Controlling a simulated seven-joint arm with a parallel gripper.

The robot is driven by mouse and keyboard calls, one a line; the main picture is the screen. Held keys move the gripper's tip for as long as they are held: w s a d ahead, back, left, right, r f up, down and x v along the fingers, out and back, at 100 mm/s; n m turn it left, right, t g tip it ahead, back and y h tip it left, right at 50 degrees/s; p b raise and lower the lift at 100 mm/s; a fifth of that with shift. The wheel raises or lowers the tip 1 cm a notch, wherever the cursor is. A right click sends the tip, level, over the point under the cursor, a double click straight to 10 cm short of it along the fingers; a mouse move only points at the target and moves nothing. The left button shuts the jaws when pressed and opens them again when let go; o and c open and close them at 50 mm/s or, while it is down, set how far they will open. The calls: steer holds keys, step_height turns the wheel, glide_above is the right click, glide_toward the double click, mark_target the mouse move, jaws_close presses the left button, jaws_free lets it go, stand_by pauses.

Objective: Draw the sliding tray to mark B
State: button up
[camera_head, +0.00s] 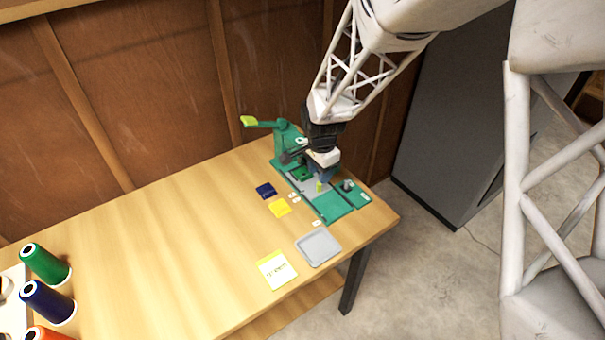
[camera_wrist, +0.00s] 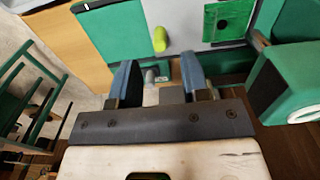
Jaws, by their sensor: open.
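The green machine (camera_head: 290,140) stands at the far right of the table, its green lever with a yellow-green end reaching left. A grey sliding plate (camera_head: 300,184), which looks like the tray, lies on its green base (camera_head: 334,205). A yellow-green knob (camera_head: 319,187) stands up from it; in the wrist view the knob (camera_wrist: 159,38) is just beyond my fingertips, roughly between their lines. My gripper (camera_head: 322,174) is open and empty above the plate; its two blue-grey fingers show in the wrist view (camera_wrist: 160,70). Small white labels (camera_head: 296,200) lie along the left side; their letters are unreadable.
A grey dish (camera_head: 318,248) and a yellow-edged note (camera_head: 276,270) are nearer the front edge. Thread spools (camera_head: 46,264) stand at far left. The table's middle is clear.

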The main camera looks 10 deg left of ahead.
steer(key=shift+r, duration=0.65)
steer(key=shift+r, duration=0.15)
steer(key=shift+r, duration=1.9)
steer(key=s+d+r+n+t, duration=0.1)
steer(key=s+d+r+n, duration=0.3)
steer(key=s+d+r, duration=0.85)
steer(key=s+d+r+n, duration=0.2)
steer(key=s+d, duration=0.4)
steer(key=s, duration=0.2)
steer(key=s+d+r+n+t, duration=0.1)
steer(key=s+d+r+n, duration=0.1)
steer(key=s+d, duration=0.5)
steer(key=shift+s+d+r+n+t, duration=0.2)
steer(key=shift+s+r+n+t, duration=0.25)
steer(key=shift+s, duration=0.45)
